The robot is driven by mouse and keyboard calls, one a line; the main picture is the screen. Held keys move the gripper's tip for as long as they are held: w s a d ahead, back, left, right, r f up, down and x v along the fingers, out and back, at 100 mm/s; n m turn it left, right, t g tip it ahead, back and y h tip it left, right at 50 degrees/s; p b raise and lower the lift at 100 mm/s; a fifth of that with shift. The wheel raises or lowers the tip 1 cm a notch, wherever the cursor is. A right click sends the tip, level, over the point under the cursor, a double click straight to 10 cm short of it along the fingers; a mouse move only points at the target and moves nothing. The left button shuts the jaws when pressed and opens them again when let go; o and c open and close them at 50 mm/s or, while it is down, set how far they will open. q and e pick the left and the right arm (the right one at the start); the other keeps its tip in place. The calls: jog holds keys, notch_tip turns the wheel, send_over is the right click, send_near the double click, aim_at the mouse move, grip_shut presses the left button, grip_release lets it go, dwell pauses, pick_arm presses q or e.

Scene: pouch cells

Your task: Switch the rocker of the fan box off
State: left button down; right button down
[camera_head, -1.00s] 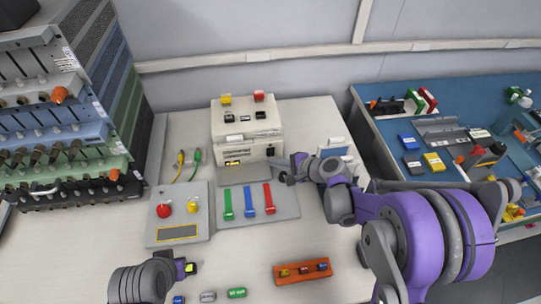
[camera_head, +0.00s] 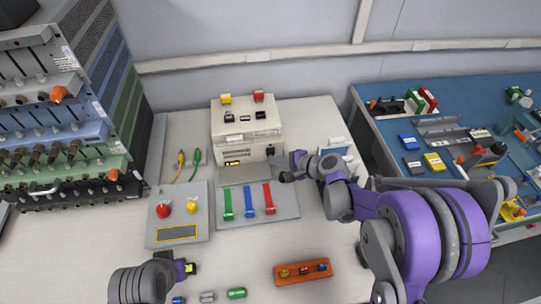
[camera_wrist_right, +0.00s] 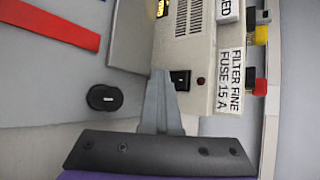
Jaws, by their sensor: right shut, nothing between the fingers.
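The fan box (camera_head: 245,143) is a cream box with a vent grille and labels, at the back middle of the table. Its black rocker (camera_wrist_right: 181,80) sits on the front face beside a small red lamp (camera_wrist_right: 201,81) in the right wrist view. I cannot tell which way the rocker is tipped. My right gripper (camera_wrist_right: 160,82) is shut and empty, its fingertips right beside the rocker; contact is not clear. In the head view the right gripper (camera_head: 280,168) is at the box's front right. My left gripper (camera_head: 189,268) is low at the left, its jaws unclear.
A grey panel (camera_head: 235,216) with green, blue and red levers lies in front of the box. A panel with a red button (camera_head: 164,210) is to its left. An orange tray (camera_head: 302,281) lies at the front. A black knob (camera_wrist_right: 104,98) is near the right gripper.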

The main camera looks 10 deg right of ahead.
dwell(0.4)
jog(key=shift+s+r, duration=0.1)
jog(key=shift+s, duration=0.6)
pick_arm(q)
jog(key=shift+f, duration=0.1)
pick_arm(e)
jog(key=shift+s+r, duration=0.2)
jog(key=shift+s, duration=1.05)
jog(key=shift+s+r, duration=0.15)
jog(key=shift+s, duration=1.1)
